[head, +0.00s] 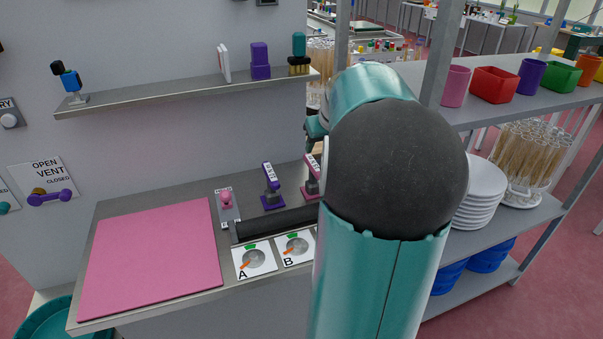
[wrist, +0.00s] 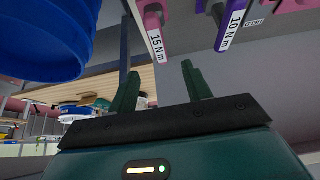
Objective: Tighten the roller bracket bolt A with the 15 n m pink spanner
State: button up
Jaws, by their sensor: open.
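The pink spanner (head: 311,178) stands upright on a pink base at the back of the bench, partly hidden by my arm in the head view. In the wrist view the pink spanner (wrist: 153,22) shows its "15 N m" label above my fingers. My gripper (wrist: 160,70) is open and empty, with its two green fingers apart and the spanner beyond their tips, not between them. Dial card A (head: 254,258) lies at the bench front, with a round grey centre, an orange pointer and a green mark. I cannot clearly make out the bolt itself.
A purple spanner (head: 270,184), labelled "10 N m" in the wrist view (wrist: 233,22), stands left of the pink one. Card B (head: 296,246) lies beside card A. A dark roller (head: 275,224) runs behind the cards. A pink mat (head: 150,262) covers the left bench. A blue container (wrist: 45,35) is close in the wrist view.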

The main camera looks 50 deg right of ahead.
aim_at(313, 163)
jog(key=shift+w+d+f, duration=0.1)
jog(key=shift+d, duration=0.05)
jog(key=x, duration=0.9)
jog(key=shift+d+f, duration=0.1)
jog(key=shift+f, duration=0.15)
jog(key=x, duration=0.4)
jog(key=shift+f, duration=0.1)
grip_shut()
